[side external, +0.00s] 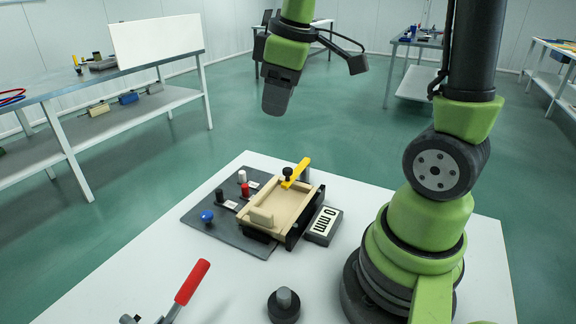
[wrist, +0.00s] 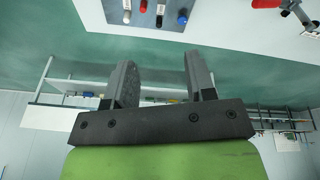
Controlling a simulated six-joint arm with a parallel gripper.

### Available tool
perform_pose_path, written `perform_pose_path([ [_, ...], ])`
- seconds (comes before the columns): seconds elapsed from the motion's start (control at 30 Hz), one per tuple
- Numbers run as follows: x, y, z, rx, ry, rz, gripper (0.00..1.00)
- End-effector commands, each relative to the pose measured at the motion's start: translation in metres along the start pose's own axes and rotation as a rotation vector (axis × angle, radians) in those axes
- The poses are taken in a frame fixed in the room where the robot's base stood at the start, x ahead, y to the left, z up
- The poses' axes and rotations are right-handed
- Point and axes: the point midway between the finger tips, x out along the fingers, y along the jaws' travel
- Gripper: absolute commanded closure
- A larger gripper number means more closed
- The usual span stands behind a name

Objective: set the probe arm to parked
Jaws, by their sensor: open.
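The probe arm appears to be the yellow bar (side external: 299,170) on the far edge of the beige tray fixture (side external: 262,217). It slants across the tray's far right corner, with a black knob (side external: 287,173) at its near end. I cannot tell whether this is its parked position. My gripper (side external: 275,112) is high above and behind the fixture, well apart from it. In the wrist view the two fingers (wrist: 158,65) are spread with nothing between them. The probe arm does not show in the wrist view.
A dark panel (side external: 208,238) beside the tray carries a blue knob (side external: 207,216) plus red, white and black pegs. A red-handled clamp (side external: 190,283) and a dark round knob (side external: 284,304) are on the white table's near part.

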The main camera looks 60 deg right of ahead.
Motion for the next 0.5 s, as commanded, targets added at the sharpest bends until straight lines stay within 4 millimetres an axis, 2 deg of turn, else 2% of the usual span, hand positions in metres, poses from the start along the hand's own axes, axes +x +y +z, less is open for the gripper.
perform_pose_path([
  [0.03, 0.018, 0.016, 0.001, -0.069, -0.054, -0.016, 0.5],
  [0.1, 0.037, 0.034, 0.003, -0.176, -0.108, -0.039, 0.5],
  [0.2, 0.063, 0.054, 0.01, -0.303, -0.164, -0.081, 0.5],
  [0.3, 0.081, 0.067, 0.017, -0.393, -0.197, -0.115, 0.5],
  [0.5, 0.098, 0.074, 0.024, -0.461, -0.217, -0.143, 0.5],
])
